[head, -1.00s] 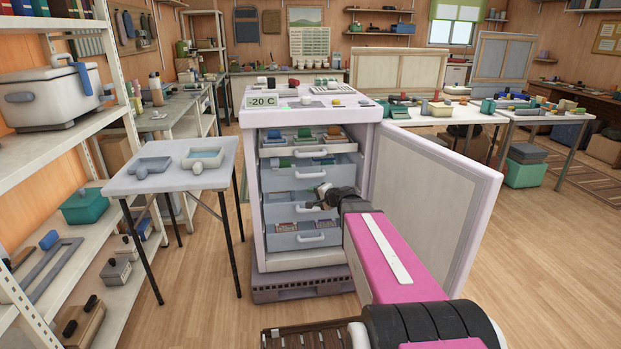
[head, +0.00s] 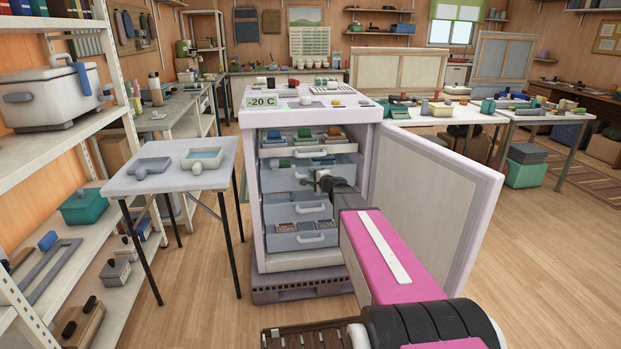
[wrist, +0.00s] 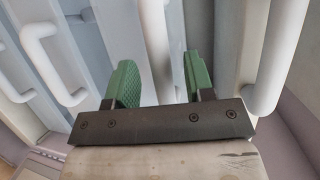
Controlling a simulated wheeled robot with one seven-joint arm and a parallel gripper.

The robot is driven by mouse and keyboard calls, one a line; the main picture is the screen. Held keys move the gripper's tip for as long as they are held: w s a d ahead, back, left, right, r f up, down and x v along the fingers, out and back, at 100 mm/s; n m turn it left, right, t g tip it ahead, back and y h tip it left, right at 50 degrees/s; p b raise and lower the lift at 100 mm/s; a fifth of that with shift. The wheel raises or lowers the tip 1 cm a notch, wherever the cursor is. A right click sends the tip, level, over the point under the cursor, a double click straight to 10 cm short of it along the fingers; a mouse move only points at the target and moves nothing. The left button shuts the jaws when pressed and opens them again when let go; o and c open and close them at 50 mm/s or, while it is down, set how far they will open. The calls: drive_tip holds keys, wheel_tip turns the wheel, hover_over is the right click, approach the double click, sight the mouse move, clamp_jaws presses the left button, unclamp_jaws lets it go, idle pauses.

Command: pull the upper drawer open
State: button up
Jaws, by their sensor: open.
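The open white freezer cabinet (head: 381,160) holds a stack of drawers with white bar handles. The shallow top drawer (head: 270,153) holds coloured packs, and its handle (head: 319,154) faces me. Below it is a deeper blue-grey drawer (head: 275,180). My gripper (head: 318,180) is in front of this second drawer and hides part of its handle. In the wrist view my gripper (wrist: 160,88) is open, with green fingers apart. A pale bar (wrist: 157,45) lies between the fingers; I cannot tell whether they touch it. Another handle (wrist: 275,60) is at the right.
Two lower drawers with handles (head: 313,209) (head: 311,239) are below my gripper. The freezer door (head: 435,195) stands open at the right. A small grey table (head: 170,180) with two trays is at the left. Bare floor (head: 540,260) lies at the right.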

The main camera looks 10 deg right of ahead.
drive_tip(key=shift+x, duration=1.35)
drive_tip(key=shift+s, duration=0.1)
clamp_jaws()
